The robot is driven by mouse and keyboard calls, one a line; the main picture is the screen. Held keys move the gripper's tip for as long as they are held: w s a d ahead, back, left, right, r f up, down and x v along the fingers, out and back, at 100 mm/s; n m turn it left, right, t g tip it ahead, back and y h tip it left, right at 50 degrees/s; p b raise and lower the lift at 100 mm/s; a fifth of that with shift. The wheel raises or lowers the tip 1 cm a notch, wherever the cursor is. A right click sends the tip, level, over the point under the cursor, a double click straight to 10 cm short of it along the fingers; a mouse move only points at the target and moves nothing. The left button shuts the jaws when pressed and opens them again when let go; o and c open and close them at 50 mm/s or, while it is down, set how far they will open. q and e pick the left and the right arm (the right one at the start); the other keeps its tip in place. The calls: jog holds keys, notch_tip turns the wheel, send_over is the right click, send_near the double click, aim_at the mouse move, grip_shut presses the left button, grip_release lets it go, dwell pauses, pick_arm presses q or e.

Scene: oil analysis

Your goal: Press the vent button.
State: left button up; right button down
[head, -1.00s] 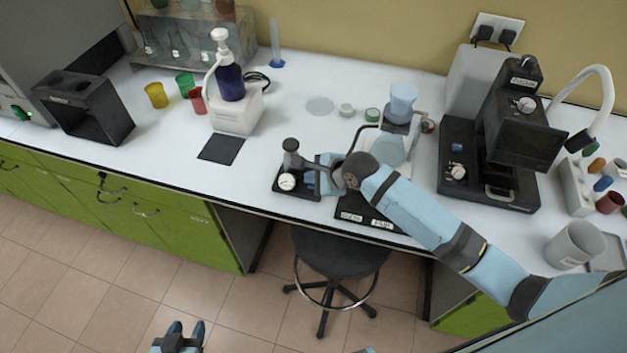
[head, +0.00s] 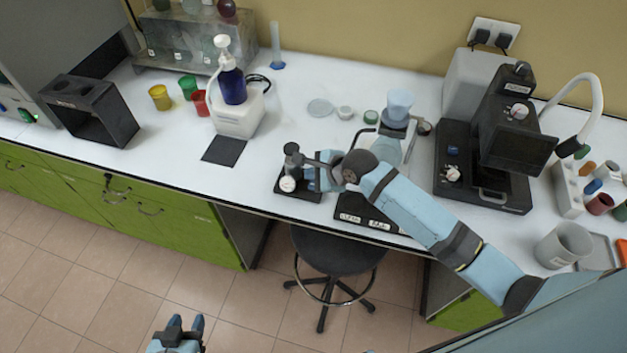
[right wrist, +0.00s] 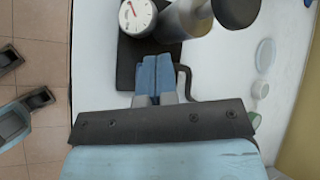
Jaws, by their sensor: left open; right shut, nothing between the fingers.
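A small black-based device (head: 293,166) with a round white gauge stands at the counter's front edge. It also shows in the right wrist view, with its white dial (right wrist: 137,17) and its grey cylinder (right wrist: 184,20). My right gripper (head: 313,178) is at its right side, low over the base. In the right wrist view its blue fingers (right wrist: 155,72) are together and empty, over the black base's edge. I cannot make out a vent button; the fingers and cylinder hide part of the base. My left gripper (head: 186,327) is open and empty, above the floor.
A dark labelled plate (head: 362,214) lies under my right forearm. A large black machine (head: 504,150) with a gauge stands to the right. A pump bottle (head: 231,84) on a white unit is at the left. A stool (head: 336,250) stands below the counter.

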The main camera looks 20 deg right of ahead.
notch_tip(320, 180, up, 3)
jog(key=p, duration=0.2)
jog(key=shift+p, duration=0.4)
jog(key=shift+r+p, duration=0.6)
jog(key=shift+p, duration=0.15)
